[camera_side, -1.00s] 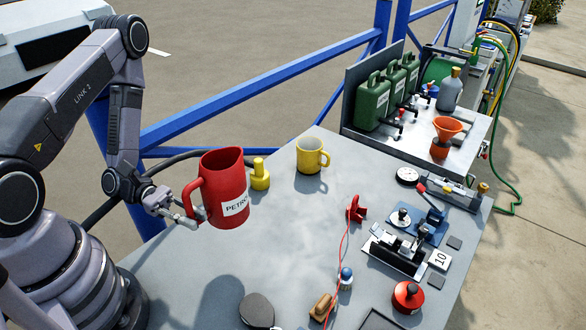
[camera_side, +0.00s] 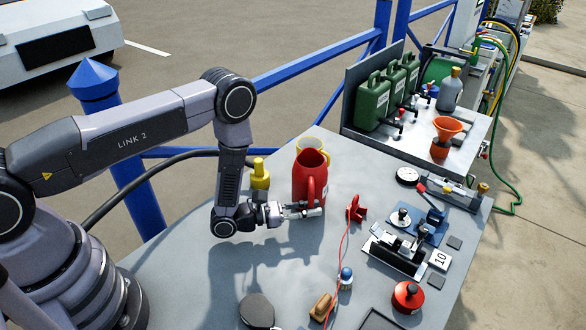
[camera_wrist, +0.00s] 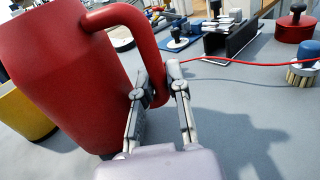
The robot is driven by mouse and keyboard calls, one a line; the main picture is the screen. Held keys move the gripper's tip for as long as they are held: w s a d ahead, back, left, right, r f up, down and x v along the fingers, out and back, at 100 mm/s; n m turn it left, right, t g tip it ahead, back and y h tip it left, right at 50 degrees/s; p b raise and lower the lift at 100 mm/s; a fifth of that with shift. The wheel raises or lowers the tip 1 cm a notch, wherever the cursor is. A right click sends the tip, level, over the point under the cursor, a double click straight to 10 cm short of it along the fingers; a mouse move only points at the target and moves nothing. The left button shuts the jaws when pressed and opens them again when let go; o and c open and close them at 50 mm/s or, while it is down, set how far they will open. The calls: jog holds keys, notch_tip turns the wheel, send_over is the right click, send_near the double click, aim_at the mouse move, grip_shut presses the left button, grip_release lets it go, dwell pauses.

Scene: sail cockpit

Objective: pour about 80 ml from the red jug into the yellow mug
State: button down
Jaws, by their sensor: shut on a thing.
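The red jug (camera_side: 304,185) is held by its handle in my gripper (camera_side: 318,207), which is shut on it. In the wrist view the fingers of my gripper (camera_wrist: 158,88) close on the handle of the red jug (camera_wrist: 65,75). The jug looks upright or nearly so; I cannot tell whether its base touches the table. The yellow mug (camera_side: 319,146) is behind the jug in the side view and mostly hidden by it. Part of the yellow mug (camera_wrist: 22,112) shows at the left of the wrist view. What is in the jug and mug is hidden.
A yellow fitting (camera_side: 260,174) stands left of the jug. A red clip (camera_side: 355,210) with a red cable is close on the right, with a clamp fixture (camera_side: 396,254) beyond. A round red-lidded item (camera_side: 407,297) stands front right. The front-left grey table (camera_side: 200,285) is mostly clear.

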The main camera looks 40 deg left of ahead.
aim_at(321, 167)
jog(key=shift+w+d+r+n+t+y, duration=0.15)
jog(key=shift+w+d+n+t+y, duration=0.4)
jog(key=shift+w+d, duration=0.4)
jog(key=shift+a+r, duration=0.1)
jog(key=shift+w+a+r+n+g, duration=0.15)
jog(key=shift+r+n+g, duration=0.1)
jog(key=shift+r+n, duration=0.6)
jog(key=w+a+r+n, duration=0.1)
jog(key=w+r+n, duration=0.1)
jog(key=n, duration=0.1)
jog(key=a+r+n+g, duration=0.1)
jog(key=r+n, duration=0.1)
jog(key=shift+w+a, duration=0.3)
jog(key=shift+w, duration=0.1)
jog(key=shift+w+a+r+n+g, duration=0.2)
jog(key=shift+r+n, duration=0.1)
jog(key=shift+n, duration=0.15)
jog(key=shift+w+a+r+n+g, duration=0.15)
jog(key=shift+r+n, duration=0.15)
jog(key=shift+n, duration=0.15)
jog(key=r+n, duration=0.1)
jog(key=w+a+r+n, duration=0.1)
jog(key=r, duration=0.1)
jog(key=r+n+g, duration=0.1)
jog(key=shift+w+a+r, duration=0.2)
jog(key=shift+w+r, duration=0.05)
jog(key=shift+r, duration=0.1)
jog(key=shift+w+a+r+n+h, duration=0.25)
jog(key=shift+w+a+r+n, duration=0.05)
jog(key=shift+r+n, duration=0.4)
